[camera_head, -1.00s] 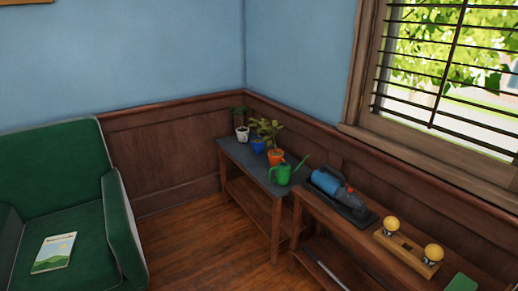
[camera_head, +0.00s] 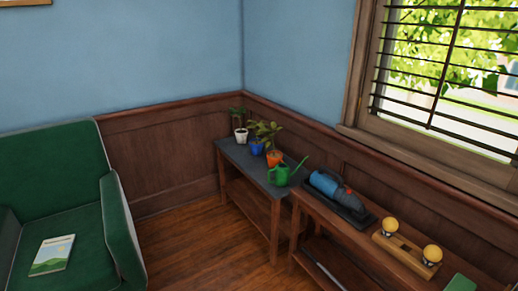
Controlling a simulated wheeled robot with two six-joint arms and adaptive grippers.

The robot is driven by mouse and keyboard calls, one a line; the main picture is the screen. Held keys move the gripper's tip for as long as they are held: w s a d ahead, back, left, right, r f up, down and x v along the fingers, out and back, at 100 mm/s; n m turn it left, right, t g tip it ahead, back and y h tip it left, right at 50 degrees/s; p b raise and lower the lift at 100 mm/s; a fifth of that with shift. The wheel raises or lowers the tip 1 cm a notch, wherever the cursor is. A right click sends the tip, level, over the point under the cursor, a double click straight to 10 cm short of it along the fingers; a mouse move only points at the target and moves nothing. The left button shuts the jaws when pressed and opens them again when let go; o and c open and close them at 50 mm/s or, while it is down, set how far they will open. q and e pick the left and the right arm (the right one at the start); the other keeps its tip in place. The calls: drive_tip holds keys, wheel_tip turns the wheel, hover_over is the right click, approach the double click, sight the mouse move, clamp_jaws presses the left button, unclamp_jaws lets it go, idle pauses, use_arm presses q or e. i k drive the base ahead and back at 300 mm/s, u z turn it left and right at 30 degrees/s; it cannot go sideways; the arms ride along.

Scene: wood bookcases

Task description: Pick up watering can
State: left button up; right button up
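A small green watering can (camera_head: 280,175) stands upright on the near end of a grey-topped wooden table (camera_head: 233,152) in the corner. Its spout points to the right and its handle is on the left. An orange pot with a plant (camera_head: 274,158) stands just behind it. Neither of my grippers shows in the head view.
A blue pot (camera_head: 257,147) and a white pot (camera_head: 241,134) with plants stand farther back on the table. A second shelf unit at right holds a blue handheld vacuum (camera_head: 328,185) and a wooden stand with yellow knobs (camera_head: 408,251). A green armchair (camera_head: 55,205) is at left; wooden floor (camera_head: 205,245) between is clear.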

sight(283, 176)
drive_tip(key=z, duration=0.35)
drive_tip(key=i, duration=1.4)
drive_tip(key=u, duration=0.55)
